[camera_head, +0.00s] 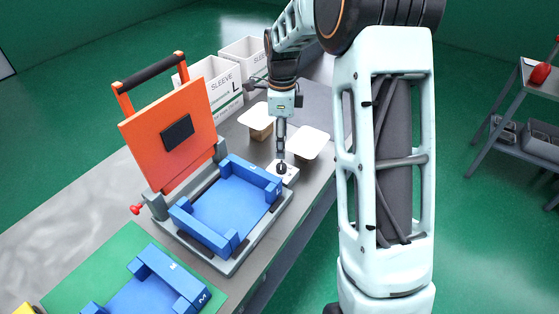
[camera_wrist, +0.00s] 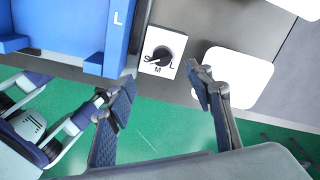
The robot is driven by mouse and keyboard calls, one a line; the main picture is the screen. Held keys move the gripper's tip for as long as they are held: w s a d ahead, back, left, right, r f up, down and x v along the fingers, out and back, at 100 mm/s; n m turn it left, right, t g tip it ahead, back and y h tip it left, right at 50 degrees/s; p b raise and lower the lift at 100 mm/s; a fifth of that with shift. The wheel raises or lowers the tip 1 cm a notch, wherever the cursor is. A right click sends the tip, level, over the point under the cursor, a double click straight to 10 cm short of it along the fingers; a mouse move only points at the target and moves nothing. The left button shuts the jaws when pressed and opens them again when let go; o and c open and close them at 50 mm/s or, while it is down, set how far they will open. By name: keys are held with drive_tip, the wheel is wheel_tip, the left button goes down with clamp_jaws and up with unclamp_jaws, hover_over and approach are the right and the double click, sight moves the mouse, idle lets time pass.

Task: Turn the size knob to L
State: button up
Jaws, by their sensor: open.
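The size knob (camera_wrist: 161,55) is a dark round dial on a small white plate (camera_wrist: 176,47). The plate shows S at its left, M at its bottom and L at its right. The knob's pointer seems to lie towards S, but it is small and hard to read. My gripper (camera_wrist: 166,83) is open and empty, with one finger on each side of the plate's lower part in the wrist view. In the head view my gripper (camera_head: 281,158) points down just above the plate (camera_head: 290,175), which partly hides behind it.
A blue tray form marked L (camera_head: 225,198) sits beside the plate in a grey press with a raised orange lid (camera_head: 170,105). White-topped stacks (camera_head: 308,142) stand on the other side. Another blue form marked M (camera_head: 158,288) lies on a green mat. Sleeve boxes (camera_head: 213,88) stand behind.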

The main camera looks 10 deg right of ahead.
sight(281, 165)
wheel_tip(281, 165, down, 8)
drive_tip(key=shift+f+p, duration=0.15)
drive_tip(key=shift+p, duration=0.2)
drive_tip(key=c, duration=1.2)
drive_tip(key=shift+o, duration=0.2)
